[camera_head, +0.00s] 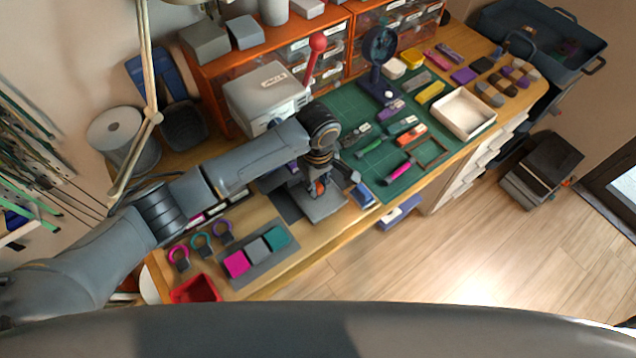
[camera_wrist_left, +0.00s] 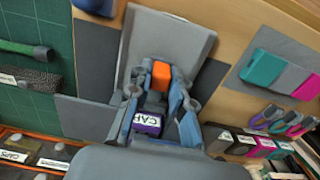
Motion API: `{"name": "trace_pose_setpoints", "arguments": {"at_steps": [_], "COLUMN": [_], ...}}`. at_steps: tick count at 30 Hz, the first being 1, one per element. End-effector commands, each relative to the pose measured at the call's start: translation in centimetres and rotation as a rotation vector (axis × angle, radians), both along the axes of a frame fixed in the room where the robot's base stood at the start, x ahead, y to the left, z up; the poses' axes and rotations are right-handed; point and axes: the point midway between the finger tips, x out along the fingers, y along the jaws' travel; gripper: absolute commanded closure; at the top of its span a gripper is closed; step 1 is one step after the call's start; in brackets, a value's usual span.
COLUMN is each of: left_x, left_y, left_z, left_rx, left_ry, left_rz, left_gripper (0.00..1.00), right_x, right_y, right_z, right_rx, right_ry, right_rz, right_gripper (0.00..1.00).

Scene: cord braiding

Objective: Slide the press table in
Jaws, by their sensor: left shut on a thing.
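The grey press (camera_head: 262,92) with a red-knobbed lever (camera_head: 314,58) stands at the back of the bench. Its grey table plate (camera_head: 325,208) sticks out in front, toward the bench's front edge; the plate also shows in the left wrist view (camera_wrist_left: 175,32). My left gripper (camera_head: 318,188) reaches down over this plate. In the left wrist view my left gripper (camera_wrist_left: 161,88) is shut on an orange block-shaped grip (camera_wrist_left: 161,73) above the plate. A purple piece with a partly hidden label (camera_wrist_left: 147,123) lies between the fingers, nearer the wrist. My right gripper is not in view.
A green cutting mat (camera_head: 348,108) with several tools lies right of the press. A grey tray with magenta, grey and teal blocks (camera_head: 258,252) and a red bin (camera_head: 195,290) lie to the left. Orange drawer units (camera_head: 330,45) stand behind.

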Motion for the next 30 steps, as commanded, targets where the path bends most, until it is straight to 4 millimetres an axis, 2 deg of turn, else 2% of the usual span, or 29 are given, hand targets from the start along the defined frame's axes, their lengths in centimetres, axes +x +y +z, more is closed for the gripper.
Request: {"name": "trace_pose_setpoints", "arguments": {"at_steps": [10, 21, 22, 24, 25, 30], "left_x": [3.2, 3.5, 3.5, 3.5, 3.5, 3.5], "left_y": [2.3, 2.6, 2.6, 2.6, 2.6, 2.6], "left_z": [0.2, 0.0, 0.0, 0.0, 0.0, 0.0], "left_rx": [0.0, 0.002, 0.002, 0.001, 0.001, 0.001], "left_ry": [0.001, -0.001, -0.001, 0.0, 0.0, 0.001], "left_rz": [0.004, 0.0, 0.001, 0.001, 0.001, 0.0], "left_gripper": [1.0, 1.0, 0.74, 0.59, 0.57, 0.57], "right_x": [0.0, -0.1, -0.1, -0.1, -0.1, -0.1], "right_y": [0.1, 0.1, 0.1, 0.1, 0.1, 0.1], "right_z": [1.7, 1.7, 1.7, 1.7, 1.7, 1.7], "right_rx": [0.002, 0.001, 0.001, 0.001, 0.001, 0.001], "right_ry": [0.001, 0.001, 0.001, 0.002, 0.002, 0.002], "right_rz": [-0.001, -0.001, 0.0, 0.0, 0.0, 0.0], "right_gripper": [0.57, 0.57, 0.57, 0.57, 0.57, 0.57]}}
